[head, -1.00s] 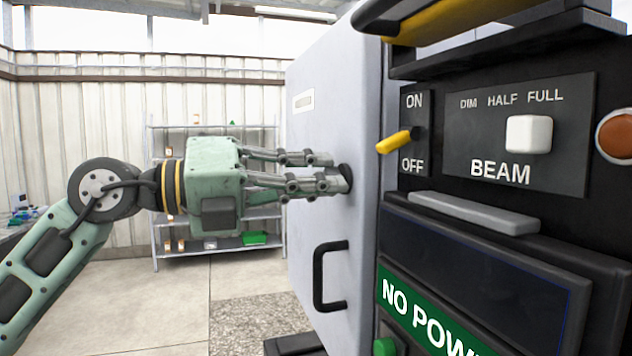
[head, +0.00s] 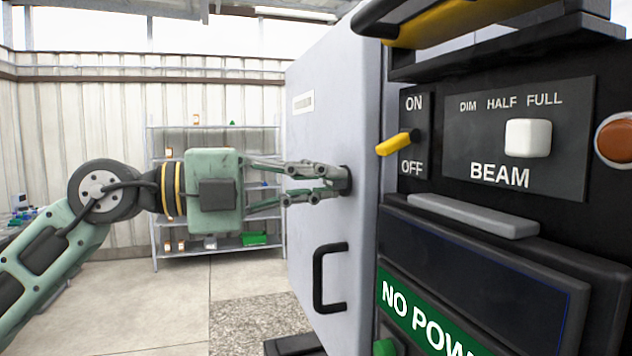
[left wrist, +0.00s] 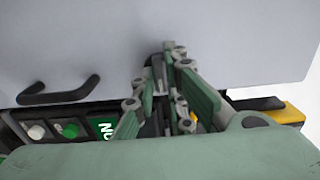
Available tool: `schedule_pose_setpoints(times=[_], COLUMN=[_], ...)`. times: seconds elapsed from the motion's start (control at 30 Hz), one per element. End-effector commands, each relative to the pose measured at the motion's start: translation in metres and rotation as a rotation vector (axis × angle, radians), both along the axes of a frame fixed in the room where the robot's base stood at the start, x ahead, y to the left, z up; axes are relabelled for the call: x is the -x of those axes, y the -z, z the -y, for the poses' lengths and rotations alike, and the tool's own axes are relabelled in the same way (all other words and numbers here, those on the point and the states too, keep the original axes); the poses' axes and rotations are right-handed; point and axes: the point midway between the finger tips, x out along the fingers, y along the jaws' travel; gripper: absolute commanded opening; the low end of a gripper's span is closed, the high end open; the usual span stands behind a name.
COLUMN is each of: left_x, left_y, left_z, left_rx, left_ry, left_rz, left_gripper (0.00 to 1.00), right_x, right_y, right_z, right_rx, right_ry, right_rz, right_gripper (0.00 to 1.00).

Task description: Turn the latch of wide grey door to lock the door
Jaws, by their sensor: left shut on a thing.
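The wide grey door (head: 325,215) stands in the middle of the head view, with a black U-shaped handle (head: 318,278) low on it. The black latch (head: 346,178) sits on the door above the handle, near its right edge. My left gripper (head: 335,180) reaches in from the left and is shut on the latch, its fingers covering most of it. In the left wrist view the fingers (left wrist: 172,85) close around the dark latch against the grey door (left wrist: 110,35). The latch's exact angle is hard to see. My right gripper is not in view.
A black control panel (head: 460,225) with a yellow ON/OFF lever (head: 397,143), a white BEAM knob (head: 528,138) and a green NO POWER label stands close at the right. A metal shelf (head: 152,200) stands far back. Open floor (head: 150,300) lies left of the door.

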Motion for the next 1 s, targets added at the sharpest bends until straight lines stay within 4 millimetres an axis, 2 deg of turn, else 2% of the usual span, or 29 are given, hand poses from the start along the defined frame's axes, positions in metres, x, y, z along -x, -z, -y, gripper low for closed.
schedule_pose_setpoints(times=[0.3,0.33,0.53,0.87,1.0], left_x=[-0.001,-0.001,0.0,0.0,0.003], left_y=[0.0,0.0,0.0,0.0,0.0], left_z=[0.0,0.0,0.0,-0.001,-0.015], left_rx=[0.002,0.002,0.002,0.001,0.001], left_ry=[0.0,0.0,0.0,0.0,-0.003], left_rz=[-0.008,-0.008,-0.006,-0.004,-0.003], left_gripper=[0.0,0.12,0.3,0.3,0.3], right_x=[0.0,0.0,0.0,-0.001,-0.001], right_y=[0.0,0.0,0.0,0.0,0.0], right_z=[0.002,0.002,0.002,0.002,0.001], right_rx=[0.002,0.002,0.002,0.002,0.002], right_ry=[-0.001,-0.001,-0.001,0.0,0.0], right_rz=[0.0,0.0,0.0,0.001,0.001], right_gripper=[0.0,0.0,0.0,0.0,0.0])
